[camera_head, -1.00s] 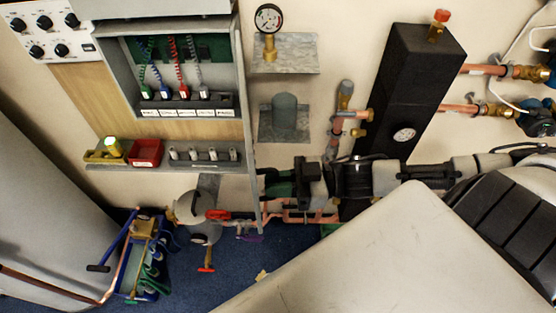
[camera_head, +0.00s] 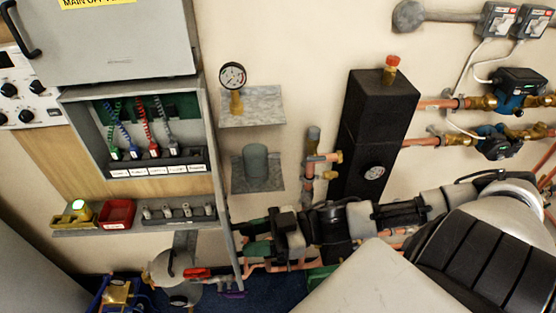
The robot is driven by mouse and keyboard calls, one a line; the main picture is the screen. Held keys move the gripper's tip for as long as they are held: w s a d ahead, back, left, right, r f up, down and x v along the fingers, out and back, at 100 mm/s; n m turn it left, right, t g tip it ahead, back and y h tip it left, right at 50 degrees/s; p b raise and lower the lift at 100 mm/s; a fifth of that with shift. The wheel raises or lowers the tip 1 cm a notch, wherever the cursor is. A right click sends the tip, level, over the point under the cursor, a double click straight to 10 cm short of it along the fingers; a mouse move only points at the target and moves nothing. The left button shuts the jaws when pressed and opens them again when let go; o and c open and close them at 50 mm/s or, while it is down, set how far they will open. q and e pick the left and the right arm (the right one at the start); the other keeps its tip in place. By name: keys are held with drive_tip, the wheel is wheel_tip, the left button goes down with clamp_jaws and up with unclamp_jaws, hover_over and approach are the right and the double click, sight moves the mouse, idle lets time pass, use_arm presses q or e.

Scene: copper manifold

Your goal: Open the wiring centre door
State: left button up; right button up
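The wiring centre (camera_head: 75,125) is a grey wall box at the left with a green board and coloured wires showing inside. Nothing shows between the fingers. My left gripper is not in view.
A shelf below the box holds a red tray (camera_head: 116,214) and a yellow tray (camera_head: 75,216). A pressure gauge (camera_head: 233,76) and grey cylinder (camera_head: 255,161) sit right of the door. A black column (camera_head: 372,125) and copper pipes (camera_head: 440,104) stand farther right.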

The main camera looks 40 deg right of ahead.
drive_tip(key=p+v, duration=0.2)
drive_tip(key=v, duration=0.9)
drive_tip(key=shift+f, duration=0.1)
idle(0.5)
